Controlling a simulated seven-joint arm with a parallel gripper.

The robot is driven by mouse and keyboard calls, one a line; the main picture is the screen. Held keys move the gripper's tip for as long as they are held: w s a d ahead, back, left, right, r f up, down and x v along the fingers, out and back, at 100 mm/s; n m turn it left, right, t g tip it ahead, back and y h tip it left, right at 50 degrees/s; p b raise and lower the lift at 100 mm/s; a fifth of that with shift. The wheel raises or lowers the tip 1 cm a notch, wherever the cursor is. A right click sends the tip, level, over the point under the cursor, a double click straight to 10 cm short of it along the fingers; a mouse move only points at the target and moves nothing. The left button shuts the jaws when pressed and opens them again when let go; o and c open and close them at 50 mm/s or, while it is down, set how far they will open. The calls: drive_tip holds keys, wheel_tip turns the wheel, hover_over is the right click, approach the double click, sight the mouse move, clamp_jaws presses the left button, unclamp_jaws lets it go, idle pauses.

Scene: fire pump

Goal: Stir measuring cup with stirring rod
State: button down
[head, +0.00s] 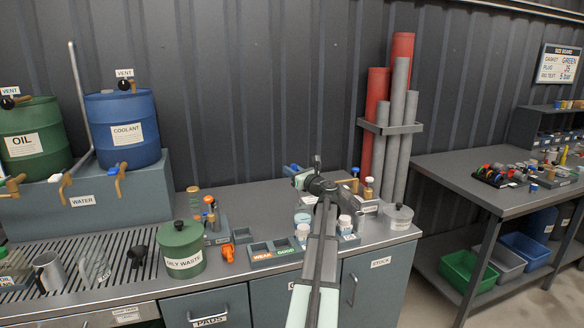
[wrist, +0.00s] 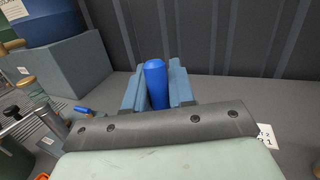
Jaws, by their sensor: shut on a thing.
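My gripper (head: 300,179) is held above the back of the grey bench, near its middle. In the wrist view its two blue-grey fingers (wrist: 156,92) are shut on a blue rounded handle (wrist: 155,78), which looks like the stirring rod's. Its lower part is hidden by the gripper, and whether a rod extends below cannot be told. A clear, faint vessel (head: 95,269), which may be the measuring cup, stands on the slatted drip tray at the far left, well away from my gripper. A grey metal jug (head: 48,272) stands left of it.
The green oily waste can (head: 182,250) stands between the drip tray (head: 62,303) and my gripper. The weak/good tray (head: 272,252), white-lidded jars (head: 303,232) and a grey lidded pot (head: 398,217) crowd the bench. The blue coolant drum (head: 122,135) sits on a raised block behind.

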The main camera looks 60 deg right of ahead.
wheel_tip(320, 180, down, 8)
drive_tip(key=s, duration=0.1)
drive_tip(key=shift+s+a, duration=0.2)
drive_tip(key=shift+s, duration=0.1)
idle(0.6)
idle(0.4)
drive_tip(key=shift+w+a, duration=0.1)
